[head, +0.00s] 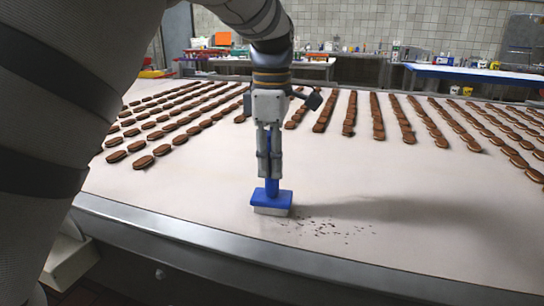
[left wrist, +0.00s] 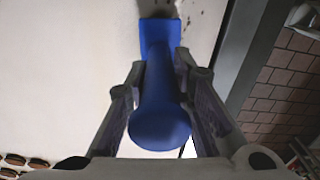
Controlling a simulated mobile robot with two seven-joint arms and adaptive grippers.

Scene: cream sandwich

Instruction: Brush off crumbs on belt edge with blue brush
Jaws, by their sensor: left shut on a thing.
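My left gripper (head: 270,155) is shut on the handle of the blue brush (head: 272,197) and holds it upright. The brush's pale bristles point down at the belt (head: 190,195), at or just above its surface near the front edge; I cannot tell whether they touch. Dark crumbs (head: 333,229) lie scattered on the belt just right of the brush. In the left wrist view the blue handle (left wrist: 160,125) runs between both fingers, with a few crumbs (left wrist: 190,18) at the top. My right gripper is not in view.
A metal rail (head: 250,258) runs along the belt's front edge. Rows of brown sandwich cookies (head: 378,118) lie across the back of the belt. Work tables (head: 480,74) stand behind. The belt's front strip is clear apart from the crumbs.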

